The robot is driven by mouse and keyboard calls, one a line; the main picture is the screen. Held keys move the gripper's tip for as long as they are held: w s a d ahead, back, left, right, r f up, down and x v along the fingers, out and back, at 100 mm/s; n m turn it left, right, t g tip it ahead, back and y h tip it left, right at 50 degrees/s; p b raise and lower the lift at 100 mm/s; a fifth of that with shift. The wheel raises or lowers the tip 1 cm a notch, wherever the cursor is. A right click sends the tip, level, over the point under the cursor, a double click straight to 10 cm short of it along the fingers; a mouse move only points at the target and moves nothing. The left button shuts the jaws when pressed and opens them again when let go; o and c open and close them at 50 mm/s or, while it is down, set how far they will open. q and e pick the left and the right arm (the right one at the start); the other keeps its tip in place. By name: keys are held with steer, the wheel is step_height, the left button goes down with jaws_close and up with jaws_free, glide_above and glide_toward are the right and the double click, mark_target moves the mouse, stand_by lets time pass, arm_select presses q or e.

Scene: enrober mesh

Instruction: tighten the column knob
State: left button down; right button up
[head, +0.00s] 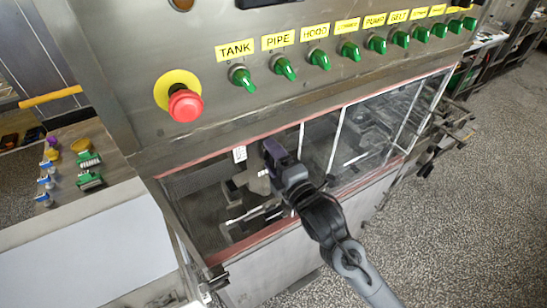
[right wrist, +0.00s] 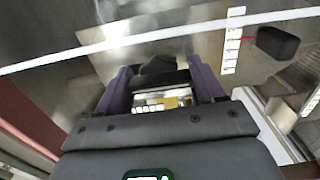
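My right gripper (head: 275,163) reaches into the upper front opening of the steel machine, below the row of green switches. In the right wrist view its two purple fingers (right wrist: 162,90) stand wide apart. A dark, rounded piece (right wrist: 157,68) shows between or just beyond them; I cannot tell whether they touch it, or whether it is the column knob. A black block-shaped knob (right wrist: 278,42) sits to the right of the fingers, apart from them, beside a white scale strip (right wrist: 234,40) with a red pointer mark. My left gripper is not in view.
The steel control panel (head: 225,115) carries a red stop button (head: 185,104) and several labelled green switches (head: 284,68). Clear panes (head: 365,130) with pale frames cover the opening to the right. A pale surface (head: 90,255) lies at lower left. Speckled floor (head: 460,220) is open at right.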

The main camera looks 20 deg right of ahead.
steer(key=shift+c, duration=1.2)
